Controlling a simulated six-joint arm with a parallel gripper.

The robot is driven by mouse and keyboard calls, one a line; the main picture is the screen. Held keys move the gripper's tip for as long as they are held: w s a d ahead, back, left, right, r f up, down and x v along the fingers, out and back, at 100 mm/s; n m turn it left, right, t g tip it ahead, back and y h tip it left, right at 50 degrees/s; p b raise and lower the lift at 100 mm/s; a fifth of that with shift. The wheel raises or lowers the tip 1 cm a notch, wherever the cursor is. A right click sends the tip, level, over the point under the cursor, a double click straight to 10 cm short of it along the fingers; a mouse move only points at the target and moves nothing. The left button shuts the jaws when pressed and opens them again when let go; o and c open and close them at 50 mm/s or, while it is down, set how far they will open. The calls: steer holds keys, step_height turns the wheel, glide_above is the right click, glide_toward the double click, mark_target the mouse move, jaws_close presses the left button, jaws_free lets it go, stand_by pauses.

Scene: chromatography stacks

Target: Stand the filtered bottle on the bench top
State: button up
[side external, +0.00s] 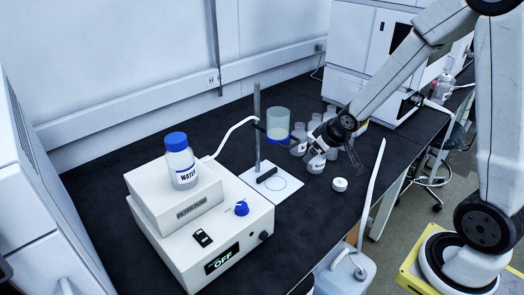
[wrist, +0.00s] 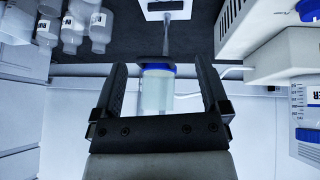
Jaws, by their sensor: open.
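My gripper (wrist: 160,62) is open, with its two dark fingers spread wide and nothing held between them. A clear cylinder with a blue collar, the filter cup (side external: 278,122), is held on a metal stand. In the wrist view the cup (wrist: 157,92) shows between the fingers, and I cannot tell its distance. No bottle stands in the ring marked on the white stand base (side external: 286,184). Several clear bottles (side external: 298,132) stand beside my wrist, partly hidden by it; they also show in the wrist view (wrist: 75,20). I cannot tell which bottle is the filtered one.
The filter pump (side external: 190,240) reads OFF. A blue-capped WATER bottle (side external: 181,163) stands on it. A white round piece (side external: 340,184) lies on the bench. White instruments (side external: 362,60) stand at the back right. The black bench top (side external: 105,175) is clear behind the pump.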

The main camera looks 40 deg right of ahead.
steer(key=s+a+g+y, duration=0.1)
steer(key=s+a+g, duration=0.2)
steer(key=s+a, duration=0.7)
steer(key=shift+s+r+g, duration=0.3)
steer(key=shift+s+r, duration=0.15)
steer(key=shift+s, duration=0.1)
